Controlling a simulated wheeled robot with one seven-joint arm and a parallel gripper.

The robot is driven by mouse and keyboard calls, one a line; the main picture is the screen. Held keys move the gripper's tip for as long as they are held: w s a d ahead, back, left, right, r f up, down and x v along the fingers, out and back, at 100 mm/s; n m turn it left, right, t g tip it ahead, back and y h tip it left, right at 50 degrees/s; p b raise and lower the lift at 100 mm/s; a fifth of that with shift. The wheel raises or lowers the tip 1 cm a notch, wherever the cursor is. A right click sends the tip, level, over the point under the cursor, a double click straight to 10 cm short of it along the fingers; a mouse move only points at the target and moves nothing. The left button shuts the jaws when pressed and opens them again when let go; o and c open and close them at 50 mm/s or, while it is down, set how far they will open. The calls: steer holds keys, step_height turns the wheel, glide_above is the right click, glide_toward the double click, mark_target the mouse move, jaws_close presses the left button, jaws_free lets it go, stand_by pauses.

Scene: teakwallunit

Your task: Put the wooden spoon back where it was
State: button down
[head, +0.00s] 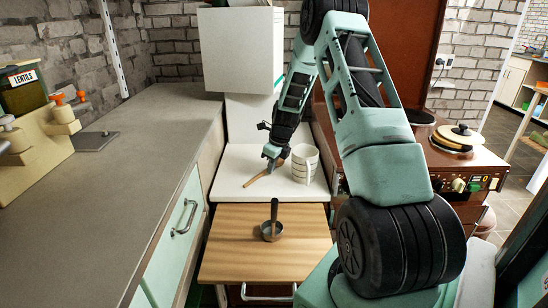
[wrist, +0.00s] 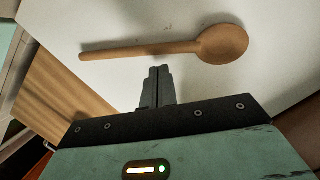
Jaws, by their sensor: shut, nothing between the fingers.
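The wooden spoon (head: 257,178) lies on the white worktop (head: 232,163), left of the white cups. In the wrist view the whole spoon (wrist: 222,45) shows, with its round bowl to the right and its handle to the left. My gripper (head: 273,161) is low over the worktop by the spoon. In the wrist view its fingers (wrist: 159,72) are together and empty, with their tips just short of the handle. I cannot tell whether they touch it. In the head view my gripper hides part of the spoon.
White stacked cups (head: 305,165) stand close to the right of my gripper. A small metal pan (head: 272,230) with an upright dark handle sits on the pulled-out wooden board (head: 232,250) in front. A white cabinet (head: 237,50) hangs above the worktop. A grey counter (head: 130,190) runs along the left.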

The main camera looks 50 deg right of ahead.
steer(key=shift+w+f, duration=0.2)
steer(key=shift+f, duration=0.5)
steer(key=shift+w+a+p, duration=0.2)
steer(key=shift+w+p, duration=0.05)
steer(key=shift+w, duration=0.7)
steer(key=shift+w+a+p, duration=0.15)
steer(key=shift+w+p, duration=0.1)
steer(key=shift+w, duration=0.65)
steer(key=shift+r, duration=0.1)
